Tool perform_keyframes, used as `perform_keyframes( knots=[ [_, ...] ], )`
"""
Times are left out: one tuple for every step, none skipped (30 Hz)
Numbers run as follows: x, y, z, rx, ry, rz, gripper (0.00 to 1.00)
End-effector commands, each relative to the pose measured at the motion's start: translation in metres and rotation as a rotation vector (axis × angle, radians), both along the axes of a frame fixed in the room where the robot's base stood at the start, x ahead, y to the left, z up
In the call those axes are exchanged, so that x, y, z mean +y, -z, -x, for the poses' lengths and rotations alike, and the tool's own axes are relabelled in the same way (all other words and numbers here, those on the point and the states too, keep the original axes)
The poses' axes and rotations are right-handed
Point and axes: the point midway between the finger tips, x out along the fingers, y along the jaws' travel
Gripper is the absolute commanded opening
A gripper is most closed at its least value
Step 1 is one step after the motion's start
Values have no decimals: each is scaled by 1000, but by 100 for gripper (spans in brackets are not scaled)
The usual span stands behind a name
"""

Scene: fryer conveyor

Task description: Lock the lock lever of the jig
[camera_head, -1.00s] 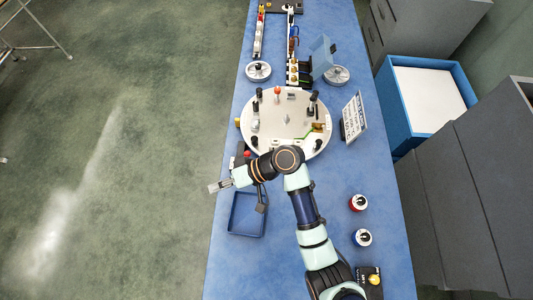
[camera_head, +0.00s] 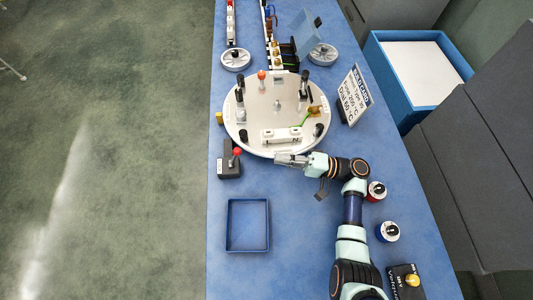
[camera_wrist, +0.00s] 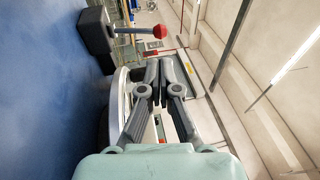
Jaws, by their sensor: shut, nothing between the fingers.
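The jig area is a round grey plate (camera_head: 262,95) on the blue table, carrying several black clamp-like levers and a red-ball lever (camera_head: 262,76) at its back. A white block (camera_head: 281,136) sits near its front edge. A black box with a red-ball lever (camera_head: 236,154) stands at the plate's front left. I cannot tell which lever is the jig's lock lever. My gripper (camera_head: 278,158) is shut and empty at the plate's front edge, pointing left. In the wrist view its fingertips (camera_wrist: 163,62) meet; the box's red ball (camera_wrist: 158,31) lies beyond them, apart.
An empty blue tray (camera_head: 248,249) lies in front. Red (camera_head: 376,190) and blue (camera_head: 388,231) round knobs stand right of my arm. A sign (camera_head: 356,94) stands right of the plate.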

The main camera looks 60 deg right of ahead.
Motion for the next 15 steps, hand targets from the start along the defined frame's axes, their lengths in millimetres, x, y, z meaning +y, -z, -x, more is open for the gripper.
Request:
perform_keyframes(
  knots=[
    [5,-1,-6,0,-4,1,0],
    [7,-2,-11,0,-4,1,0],
    [11,-3,-18,-1,-6,1,0],
    [13,-5,-23,-1,-5,2,0],
    [17,-6,-29,-1,-6,2,0],
    [20,-7,-36,-1,-5,2,0],
    [23,-8,-41,-1,-6,2,0],
    [25,-10,-46,-1,-5,2,0],
    [29,-11,-52,-1,-6,1,0],
    [31,-12,-57,0,-4,1,0],
    [33,-13,-61,-1,-5,1,0],
    [36,-14,-66,0,-4,1,0],
    [37,-15,-69,0,-3,0,0],
    [39,-15,-71,0,-4,1,0],
    [40,-16,-74,1,-3,1,0]
  ],
)
